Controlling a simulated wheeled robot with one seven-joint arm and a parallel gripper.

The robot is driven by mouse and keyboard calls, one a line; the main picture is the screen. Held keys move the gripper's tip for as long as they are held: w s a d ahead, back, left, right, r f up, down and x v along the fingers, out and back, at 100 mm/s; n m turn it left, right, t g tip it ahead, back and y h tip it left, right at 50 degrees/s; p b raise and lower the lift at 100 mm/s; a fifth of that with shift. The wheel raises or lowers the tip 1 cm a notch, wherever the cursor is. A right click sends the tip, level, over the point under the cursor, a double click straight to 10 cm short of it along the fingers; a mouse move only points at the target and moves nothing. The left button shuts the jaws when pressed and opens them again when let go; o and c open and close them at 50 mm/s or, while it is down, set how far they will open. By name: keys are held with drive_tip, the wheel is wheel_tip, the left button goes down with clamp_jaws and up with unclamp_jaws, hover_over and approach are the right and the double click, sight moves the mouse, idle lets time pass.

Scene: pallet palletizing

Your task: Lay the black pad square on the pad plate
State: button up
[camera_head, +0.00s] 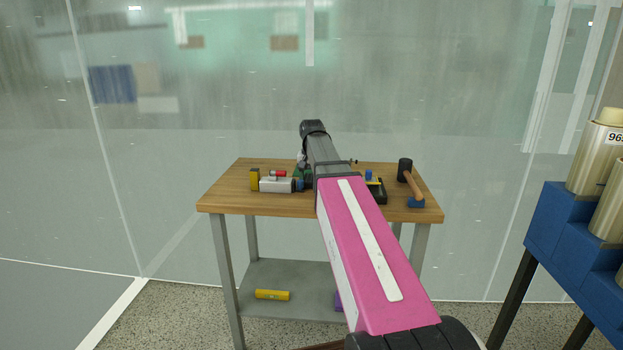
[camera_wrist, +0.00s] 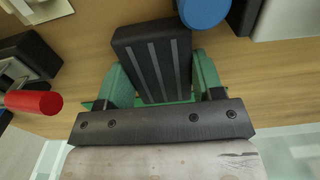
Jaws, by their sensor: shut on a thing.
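The black pad (camera_wrist: 154,58) is a dark block with grey stripes along its face, in the middle of the wrist view. My gripper (camera_wrist: 161,77) has a green finger on each side of the pad and is shut on it. The pad is slightly tilted in that view, over the wooden bench top. I cannot tell how far it is above the wood. In the head view my arm hides most of the gripper, and only a bit of green (camera_head: 301,171) shows beside it. I cannot make out the pad plate for certain in either view.
A blue round part (camera_wrist: 205,11) is close by the pad's far end. A red-ended part (camera_wrist: 33,102) and a dark block (camera_wrist: 29,55) lie left. On the workbench (camera_head: 233,203) are a silver cylinder (camera_head: 276,185), a dark tray (camera_head: 381,197) and a hammer (camera_head: 410,181).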

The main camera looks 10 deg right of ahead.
drive_tip(key=shift+f, duration=0.1)
drive_tip(key=o, duration=0.9)
